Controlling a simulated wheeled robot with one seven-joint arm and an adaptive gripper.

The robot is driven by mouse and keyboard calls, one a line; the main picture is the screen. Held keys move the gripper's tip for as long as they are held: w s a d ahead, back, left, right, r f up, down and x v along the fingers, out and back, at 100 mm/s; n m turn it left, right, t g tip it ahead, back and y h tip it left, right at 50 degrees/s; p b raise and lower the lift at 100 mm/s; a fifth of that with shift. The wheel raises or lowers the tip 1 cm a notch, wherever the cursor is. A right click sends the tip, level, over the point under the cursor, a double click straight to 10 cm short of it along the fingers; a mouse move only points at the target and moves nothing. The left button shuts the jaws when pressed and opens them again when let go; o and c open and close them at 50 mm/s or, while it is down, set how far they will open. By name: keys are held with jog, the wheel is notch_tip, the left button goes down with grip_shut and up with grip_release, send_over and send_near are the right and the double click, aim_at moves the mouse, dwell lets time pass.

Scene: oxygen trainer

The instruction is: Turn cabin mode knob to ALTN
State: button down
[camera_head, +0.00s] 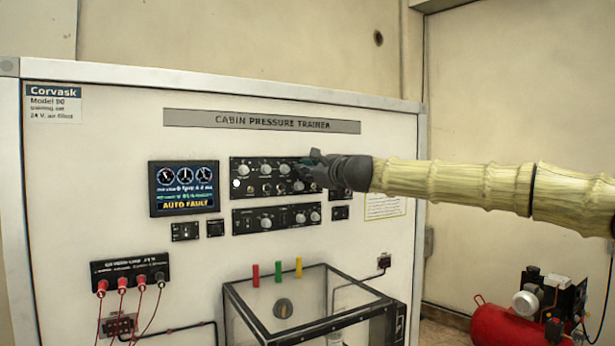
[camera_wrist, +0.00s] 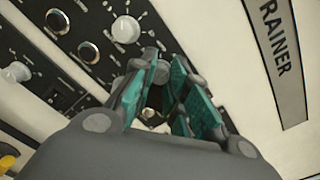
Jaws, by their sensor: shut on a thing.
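The upper black control panel (camera_head: 250,185) carries a row of pale knobs and smaller round controls below; its labels are too small to read. My gripper (camera_head: 312,170) reaches in from the right and covers the right end of this panel. In the wrist view, my gripper (camera_wrist: 164,72) has its teal-padded fingers close around a knob at the panel, mostly hidden between them. Its pointer and the ALTN mark cannot be seen. A free pale knob (camera_wrist: 125,30) stands beside the fingers. The display (camera_head: 184,188) reads AUTO FAULT.
A lower panel (camera_head: 276,217) with pale knobs sits just below. A clear, dark-framed box (camera_head: 315,303) projects from the board, with red, green and yellow posts above it. A terminal block (camera_head: 130,270) with cables is at lower left. A red compressor (camera_head: 500,322) stands at right.

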jog(key=shift+m, duration=0.3)
jog(key=c, duration=1.6)
grip_release()
jog(key=shift+c, duration=0.2)
jog(key=shift+d, duration=0.1)
jog(key=v, duration=1.2)
